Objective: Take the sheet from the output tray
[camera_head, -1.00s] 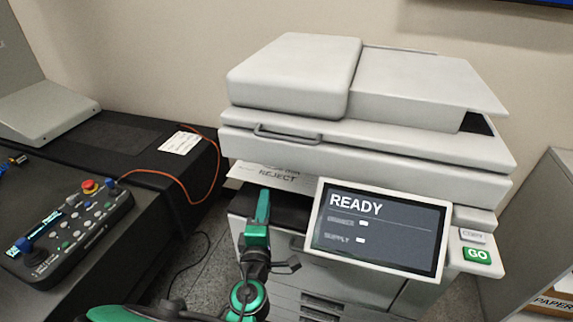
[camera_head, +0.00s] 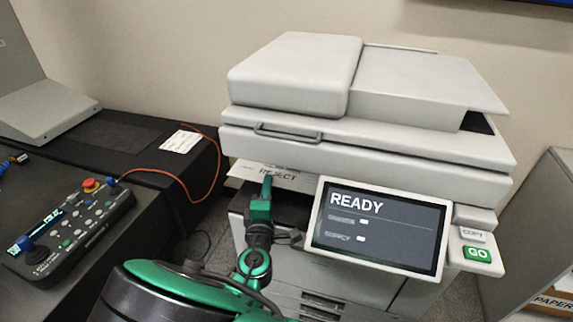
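The white sheet (camera_head: 243,171), printed with "REJECT", lies in the slot of the copier under the scanner body. Its left end sticks out past the copier's left side. The dark output tray (camera_head: 240,201) shows only in part below it. My gripper (camera_head: 267,180) is at the slot opening, at the lower edge of the sheet, and covers part of the print. I cannot tell whether it touches the sheet. Its fingers are seen edge-on, so their opening is hidden.
The copier's screen (camera_head: 375,228) reads "READY" and juts out right of my gripper. The green GO button (camera_head: 477,254) is further right.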

